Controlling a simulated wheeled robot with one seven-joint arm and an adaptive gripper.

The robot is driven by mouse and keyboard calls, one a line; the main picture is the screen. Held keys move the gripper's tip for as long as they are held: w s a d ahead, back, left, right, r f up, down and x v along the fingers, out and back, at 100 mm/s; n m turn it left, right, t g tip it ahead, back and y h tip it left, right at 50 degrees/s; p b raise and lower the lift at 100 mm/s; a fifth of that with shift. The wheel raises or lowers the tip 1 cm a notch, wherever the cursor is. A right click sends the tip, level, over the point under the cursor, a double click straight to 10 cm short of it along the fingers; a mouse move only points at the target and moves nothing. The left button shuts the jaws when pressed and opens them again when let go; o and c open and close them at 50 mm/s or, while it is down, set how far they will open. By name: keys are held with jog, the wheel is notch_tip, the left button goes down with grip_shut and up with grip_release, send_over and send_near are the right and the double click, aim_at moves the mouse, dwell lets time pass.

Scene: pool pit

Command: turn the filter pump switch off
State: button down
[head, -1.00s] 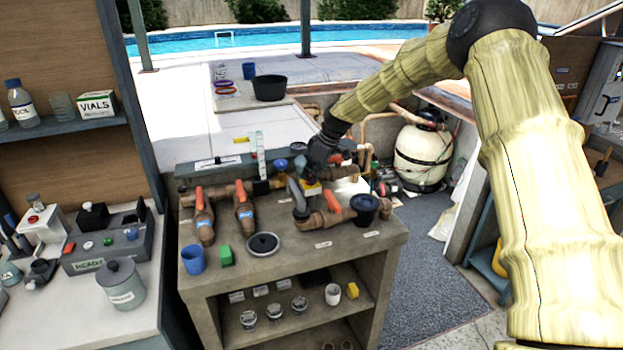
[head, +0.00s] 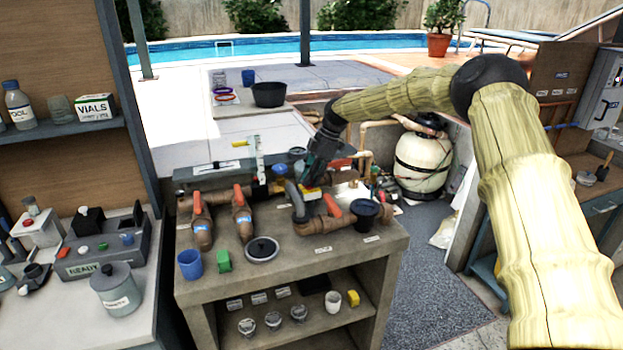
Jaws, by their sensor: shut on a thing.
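My gripper (head: 309,186) is low over the middle of the bench, among the pipes. It appears shut on a small yellow piece (head: 311,193), which shows just below the fingertips beside a grey bent pipe (head: 295,203). The fingers hide most of the contact. I cannot make out a label that marks the filter pump switch. A grey wall box (head: 604,88) with a handle-like part is at the far right, well away from my gripper.
Orange-handled valves (head: 241,208) stand left of my gripper, and a black-capped fitting (head: 366,212) to its right. A blue cup (head: 190,264) and green block (head: 223,260) are at the bench's front left. A cream filter tank (head: 420,163) stands behind.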

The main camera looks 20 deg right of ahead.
jog(key=shift+n, duration=0.3)
jog(key=shift+f, duration=0.1)
jog(key=c, duration=1.4)
grip_release()
jog(key=shift+c, duration=0.2)
jog(key=v, duration=1.2)
jog(key=shift+w, duration=0.15)
